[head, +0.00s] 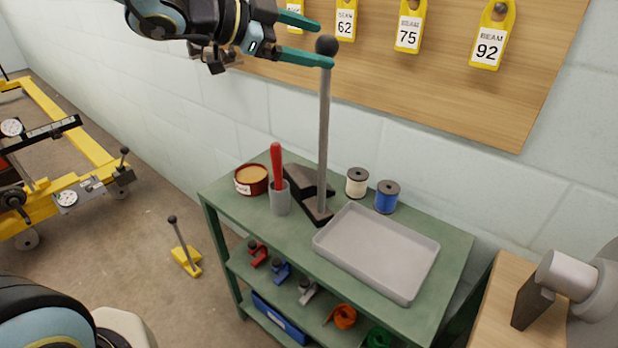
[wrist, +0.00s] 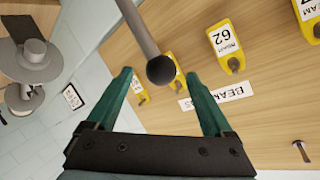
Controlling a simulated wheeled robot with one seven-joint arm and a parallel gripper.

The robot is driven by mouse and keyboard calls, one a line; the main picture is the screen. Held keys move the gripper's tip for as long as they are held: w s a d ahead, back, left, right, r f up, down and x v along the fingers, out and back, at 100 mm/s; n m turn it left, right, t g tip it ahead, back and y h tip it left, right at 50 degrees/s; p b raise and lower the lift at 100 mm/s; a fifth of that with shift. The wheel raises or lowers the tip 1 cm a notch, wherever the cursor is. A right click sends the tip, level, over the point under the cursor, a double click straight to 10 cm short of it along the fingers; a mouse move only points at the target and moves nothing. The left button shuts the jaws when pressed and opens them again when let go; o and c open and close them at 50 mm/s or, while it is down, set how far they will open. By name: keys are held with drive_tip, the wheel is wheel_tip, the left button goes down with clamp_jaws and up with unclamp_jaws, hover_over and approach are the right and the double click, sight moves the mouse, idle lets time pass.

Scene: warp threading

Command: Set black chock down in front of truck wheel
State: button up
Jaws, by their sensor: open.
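The black chock (head: 309,178) sits on the green bench top, a dark wedge with a tall grey handle (head: 324,130) ending in a black ball (head: 327,45). My gripper (head: 324,43) is open at the top of that handle. In the wrist view the ball (wrist: 160,70) appears between the tips of my green fingers (wrist: 158,76), with a gap on both sides; whether it is at their depth is unclear. A yellow truck (head: 45,195) stands at the far left, with a truck wheel (head: 28,239) on the floor.
On the green bench (head: 225,207) are a grey tray (head: 375,250), a red-handled tool in a cup (head: 280,200), a round tin (head: 251,180) and two spools. A yellow chock with a handle (head: 187,260) stands on the floor. A tag board (head: 430,75) hangs behind my gripper.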

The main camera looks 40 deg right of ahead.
drive_tip(key=x, duration=0.3)
drive_tip(key=shift+d, duration=0.15)
clamp_jaws()
idle(0.6)
drive_tip(key=shift+r, duration=0.15)
